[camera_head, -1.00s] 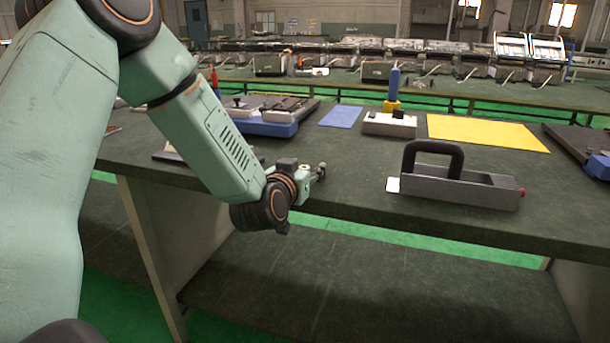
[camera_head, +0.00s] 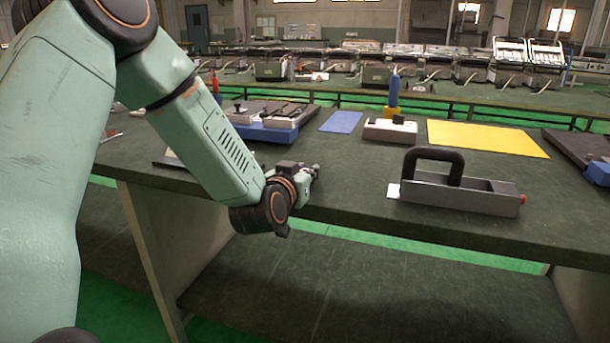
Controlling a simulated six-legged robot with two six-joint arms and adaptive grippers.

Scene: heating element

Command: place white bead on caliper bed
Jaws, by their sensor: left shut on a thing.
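My left gripper (camera_head: 313,172) is over the front edge of the green workbench (camera_head: 347,178), left of the middle of the view. It is small and seen from behind its wrist. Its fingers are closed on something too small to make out. I cannot pick out a white bead, as the fingers and wrist hide that spot. I cannot tell for sure which piece is the caliper bed. A low white fixture (camera_head: 388,133) with a black top part stands farther back, to the right of the gripper. My right gripper does not show.
A grey open-topped holder (camera_head: 478,195) with a black handle stands at the bench's front right, a white tab at its left end. Behind lie a blue mat (camera_head: 341,122), a yellow mat (camera_head: 487,137) and a blue-based device (camera_head: 268,132). Bench between gripper and holder is clear.

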